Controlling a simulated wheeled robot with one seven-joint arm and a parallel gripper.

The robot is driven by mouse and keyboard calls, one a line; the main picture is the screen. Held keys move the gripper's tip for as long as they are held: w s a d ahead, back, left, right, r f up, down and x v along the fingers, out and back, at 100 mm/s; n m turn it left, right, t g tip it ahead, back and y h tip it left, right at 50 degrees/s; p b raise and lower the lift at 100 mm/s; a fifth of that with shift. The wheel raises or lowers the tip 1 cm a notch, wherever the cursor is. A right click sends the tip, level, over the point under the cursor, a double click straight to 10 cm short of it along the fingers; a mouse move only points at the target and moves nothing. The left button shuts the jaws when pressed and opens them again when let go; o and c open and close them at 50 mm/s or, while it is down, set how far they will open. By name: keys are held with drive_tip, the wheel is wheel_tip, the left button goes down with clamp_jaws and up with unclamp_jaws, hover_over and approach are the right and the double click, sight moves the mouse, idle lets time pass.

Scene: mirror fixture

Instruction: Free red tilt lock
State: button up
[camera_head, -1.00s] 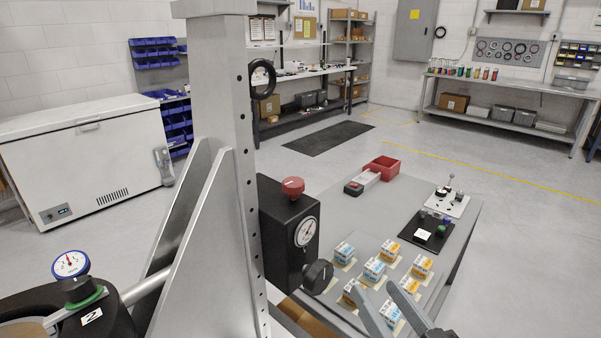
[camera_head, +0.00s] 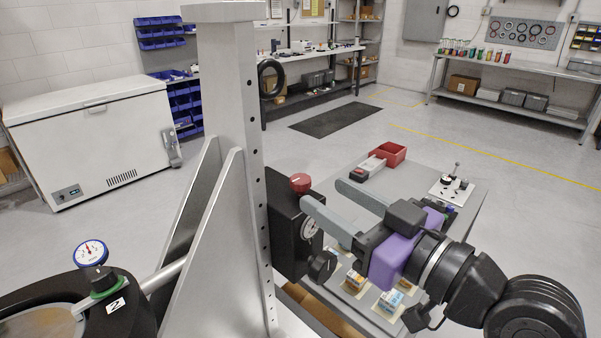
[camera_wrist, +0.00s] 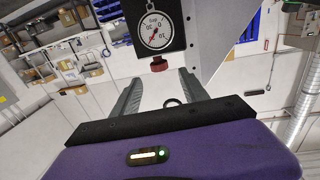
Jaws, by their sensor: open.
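The red tilt lock knob (camera_head: 300,182) sits on top of a black box (camera_head: 287,240) fixed to a grey metal upright. The box bears a round white dial (camera_head: 311,229) and a black side knob (camera_head: 322,266). My gripper (camera_head: 325,194) is open and empty, with its grey fingers pointing at the top of the box, just right of the red knob. In the wrist view the red knob (camera_wrist: 159,64) appears beyond my open gripper (camera_wrist: 159,80), roughly centred between the fingers. I cannot tell how far the tips are from it.
The tall grey upright (camera_head: 228,130) and its slanted braces stand left of the box. At left front is a second dial (camera_head: 90,253) on a black round mount. A grey table (camera_head: 345,215) behind my arm holds small cartons, a red bin (camera_head: 388,153) and a white plate (camera_head: 452,190).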

sight(308, 183)
drive_tip(key=p+x, duration=0.1)
drive_tip(key=x, duration=0.5)
drive_tip(key=shift+p, duration=0.35)
drive_tip(key=shift+w+a, duration=0.45)
drive_tip(key=shift+a, duration=0.05)
drive_tip(key=shift+f, duration=0.1)
clamp_jaws()
